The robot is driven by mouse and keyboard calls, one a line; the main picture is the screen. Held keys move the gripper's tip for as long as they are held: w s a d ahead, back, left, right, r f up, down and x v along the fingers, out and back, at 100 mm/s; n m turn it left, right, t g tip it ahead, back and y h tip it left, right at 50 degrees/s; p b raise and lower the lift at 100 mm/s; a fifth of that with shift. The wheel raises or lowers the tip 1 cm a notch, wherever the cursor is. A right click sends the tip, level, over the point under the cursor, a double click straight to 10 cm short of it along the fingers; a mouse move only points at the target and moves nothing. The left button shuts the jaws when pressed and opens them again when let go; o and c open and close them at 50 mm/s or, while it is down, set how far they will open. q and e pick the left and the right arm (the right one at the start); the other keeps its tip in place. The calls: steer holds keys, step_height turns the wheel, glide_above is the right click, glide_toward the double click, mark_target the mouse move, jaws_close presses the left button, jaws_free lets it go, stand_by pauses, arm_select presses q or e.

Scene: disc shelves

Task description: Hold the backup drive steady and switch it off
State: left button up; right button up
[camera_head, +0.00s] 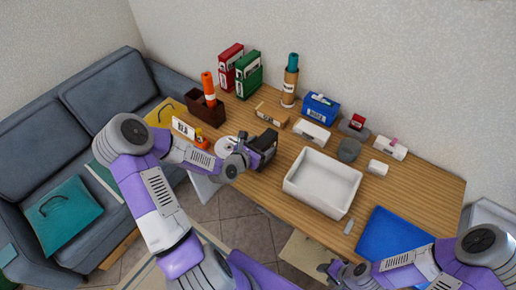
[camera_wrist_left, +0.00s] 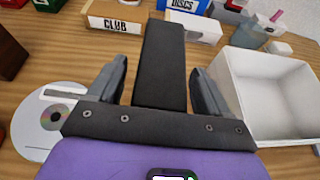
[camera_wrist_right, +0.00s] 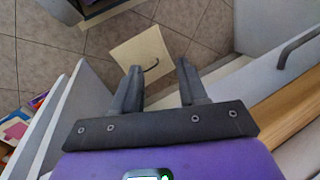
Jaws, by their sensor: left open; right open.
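The backup drive appears to be the black box (camera_head: 264,143) standing near the table's front edge, left of the white tray. It also shows as a dark upright block (camera_wrist_left: 160,65) in the left wrist view. My left gripper (camera_head: 243,150) is open at the drive, with one finger on each side and visible gaps between. No switch on the drive can be made out. My right gripper (camera_head: 326,268) is open and empty, low in front of the table. In the right wrist view its fingers (camera_wrist_right: 158,68) hang over the floor.
A white tray (camera_head: 322,183) stands right of the drive and a blue mat (camera_head: 390,238) lies further right. A disc (camera_wrist_left: 40,118) lies left of my left gripper. A cardboard box (camera_head: 272,114), a blue box (camera_head: 320,108) and binders (camera_head: 248,75) stand behind.

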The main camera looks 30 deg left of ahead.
arm_select(q)
steer(key=shift+c, duration=0.2)
steer(key=c, duration=1.2)
steer(key=shift+c, duration=0.2)
arm_select(e)
jaws_close()
stand_by(2.4)
